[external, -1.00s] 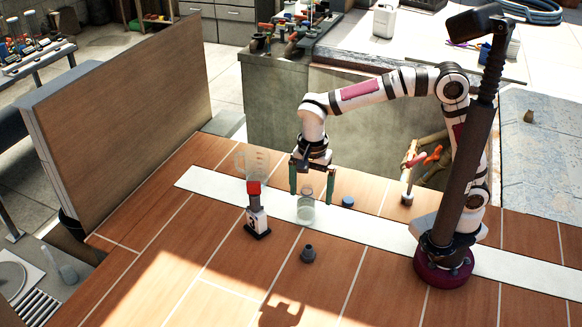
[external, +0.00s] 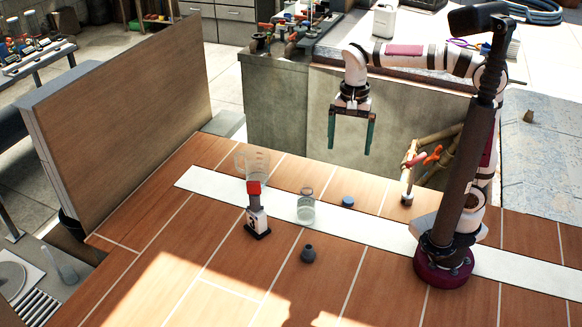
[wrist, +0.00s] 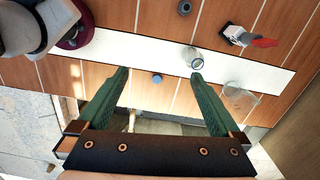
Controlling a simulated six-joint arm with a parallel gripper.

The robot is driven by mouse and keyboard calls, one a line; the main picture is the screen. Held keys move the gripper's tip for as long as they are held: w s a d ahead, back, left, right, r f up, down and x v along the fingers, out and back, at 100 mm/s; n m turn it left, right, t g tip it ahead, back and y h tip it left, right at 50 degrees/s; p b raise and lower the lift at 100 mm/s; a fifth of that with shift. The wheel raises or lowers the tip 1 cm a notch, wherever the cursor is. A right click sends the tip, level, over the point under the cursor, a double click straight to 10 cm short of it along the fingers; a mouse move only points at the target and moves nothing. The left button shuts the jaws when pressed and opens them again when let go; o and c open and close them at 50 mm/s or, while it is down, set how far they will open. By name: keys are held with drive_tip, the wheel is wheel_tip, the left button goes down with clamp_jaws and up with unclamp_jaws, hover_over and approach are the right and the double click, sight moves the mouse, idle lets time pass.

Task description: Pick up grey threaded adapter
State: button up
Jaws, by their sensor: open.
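The grey threaded adapter (external: 308,254) stands on the tiled wooden floor in front of the white strip, and it also shows small at the top of the wrist view (wrist: 184,7). My gripper (external: 350,150) is open and empty, with its two green fingers pointing down. It is raised well above the floor, behind and to the right of the adapter. In the wrist view my gripper's fingers (wrist: 158,80) are wide apart with nothing between them but a blue cap on the floor beyond.
A clear glass jar (external: 306,207) and the blue cap (external: 348,201) stand at the white strip. A red, white and black device (external: 257,215) stands left of the adapter, with a clear container (external: 252,160) behind it. A wooden panel (external: 125,120) rises at left. Floor around the adapter is clear.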

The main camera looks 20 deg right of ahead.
drive_tip(key=s+d+f+n, duration=0.1)
drive_tip(key=s+d+f, duration=0.3)
drive_tip(key=d, duration=0.5)
drive_tip(key=s+d+f+n+y, duration=0.1)
drive_tip(key=s+d+f, duration=0.4)
drive_tip(key=d, duration=0.5)
drive_tip(key=shift+f, duration=0.4)
drive_tip(key=shift+s+a, duration=0.1)
drive_tip(key=c, duration=0.5)
